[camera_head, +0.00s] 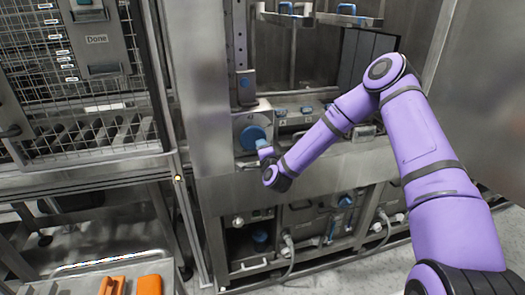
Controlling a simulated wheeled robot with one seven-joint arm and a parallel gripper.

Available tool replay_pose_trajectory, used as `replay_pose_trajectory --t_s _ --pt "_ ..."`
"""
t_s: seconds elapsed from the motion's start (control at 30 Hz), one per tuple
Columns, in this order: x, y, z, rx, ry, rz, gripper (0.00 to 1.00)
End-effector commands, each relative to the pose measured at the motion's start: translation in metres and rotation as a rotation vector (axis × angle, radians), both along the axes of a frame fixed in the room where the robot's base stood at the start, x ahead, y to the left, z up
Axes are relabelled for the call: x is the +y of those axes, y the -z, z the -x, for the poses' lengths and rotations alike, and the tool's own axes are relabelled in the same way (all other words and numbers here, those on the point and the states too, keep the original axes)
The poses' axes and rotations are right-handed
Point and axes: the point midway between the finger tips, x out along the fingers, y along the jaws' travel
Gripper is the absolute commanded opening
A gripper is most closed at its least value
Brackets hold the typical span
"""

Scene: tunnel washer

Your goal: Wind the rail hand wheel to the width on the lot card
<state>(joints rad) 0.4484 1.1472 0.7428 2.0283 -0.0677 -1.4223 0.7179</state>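A round blue knob (253,137) sits on a grey disc on the front of the washer, left of centre; it may be the rail hand wheel, but I cannot tell for sure. My gripper (263,152) is at the lower right of this knob, very close to it. Whether they touch is unclear. The fingers are small and partly hidden by my wrist, so their opening does not show. I cannot make out a lot card with a readable width. A vertical slotted rail (237,40) rises above the knob.
A mesh cage (90,130) with a "Done" plate (97,39) stands at left. Blue-handled racks (346,9) hang at the top. Lower bays hold hoses (288,248). An orange block (150,285) lies at the bottom left. Open floor (340,275) shows below.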

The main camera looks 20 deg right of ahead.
Motion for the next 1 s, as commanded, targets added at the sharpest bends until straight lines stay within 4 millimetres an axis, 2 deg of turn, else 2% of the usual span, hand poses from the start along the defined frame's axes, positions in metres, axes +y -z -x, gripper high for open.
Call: replay_pose_trajectory --t_s 0.23,0.7,0.83,1.0 --pt "0.0 -0.001 0.008 -0.001 -0.001 0.0 0.48" --pt "0.0 0.0 0.088 0.001 -0.002 0.0 0.48" --pt "0.0 0.0 0.102 0.001 -0.001 0.0 0.48" --pt "0.0 0.0 0.108 -0.001 0.0 0.0 0.48"
